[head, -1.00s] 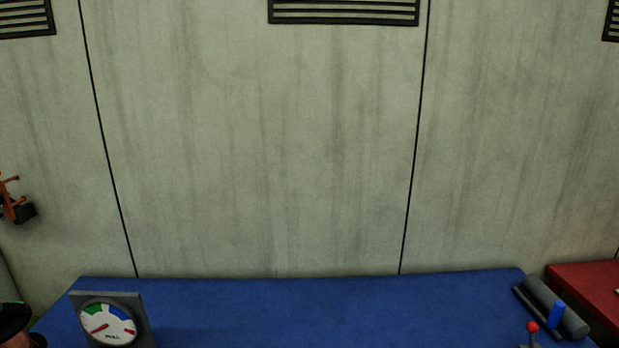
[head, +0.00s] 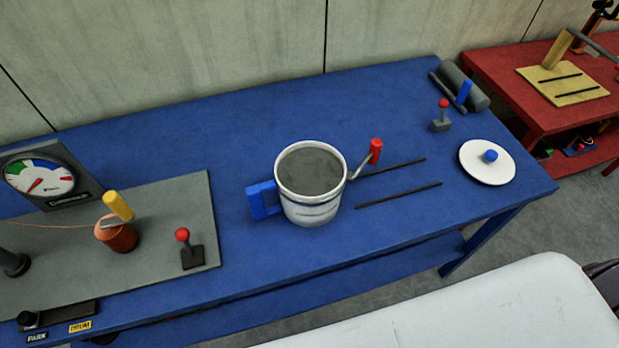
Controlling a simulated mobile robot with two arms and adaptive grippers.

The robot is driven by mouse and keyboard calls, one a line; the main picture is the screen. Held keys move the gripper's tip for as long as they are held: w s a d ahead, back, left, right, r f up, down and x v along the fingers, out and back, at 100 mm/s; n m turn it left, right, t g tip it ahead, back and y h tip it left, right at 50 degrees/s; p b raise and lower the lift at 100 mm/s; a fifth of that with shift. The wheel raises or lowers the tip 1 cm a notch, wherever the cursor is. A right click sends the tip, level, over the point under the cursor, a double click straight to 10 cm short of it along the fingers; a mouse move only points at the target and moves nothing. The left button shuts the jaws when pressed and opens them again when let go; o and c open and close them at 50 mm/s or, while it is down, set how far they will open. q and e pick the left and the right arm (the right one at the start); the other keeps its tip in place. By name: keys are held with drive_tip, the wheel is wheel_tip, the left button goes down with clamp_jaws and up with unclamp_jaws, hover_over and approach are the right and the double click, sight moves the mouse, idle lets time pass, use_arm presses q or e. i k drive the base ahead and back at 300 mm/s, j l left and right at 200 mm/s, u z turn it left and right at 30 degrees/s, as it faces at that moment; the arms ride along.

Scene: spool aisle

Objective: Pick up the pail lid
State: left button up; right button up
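The pail lid (head: 487,163) is a round white disc with a blue knob on top. It lies flat near the right end of the blue table (head: 400,110), close to its edge. The white pail (head: 311,199) stands upright and uncovered near the middle of the table, with grey contents. A blue block-like handle is on its left side and a red-handled crank on its right. Neither of my grippers shows in the head view.
A grey board (head: 160,215) with a spool, lever and dial gauge (head: 46,178) fills the left. A red table (head: 540,115) stands at right. Blue tabletop around the lid is clear.

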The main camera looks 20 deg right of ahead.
sight(486, 161)
drive_tip(key=z, duration=1.75)
drive_tip(key=u, duration=1.3)
drive_tip(key=z, duration=1.3)
drive_tip(key=i+l, duration=0.15)
drive_tip(key=l, duration=0.15)
drive_tip(key=i+l, duration=0.15)
drive_tip(key=l, duration=0.15)
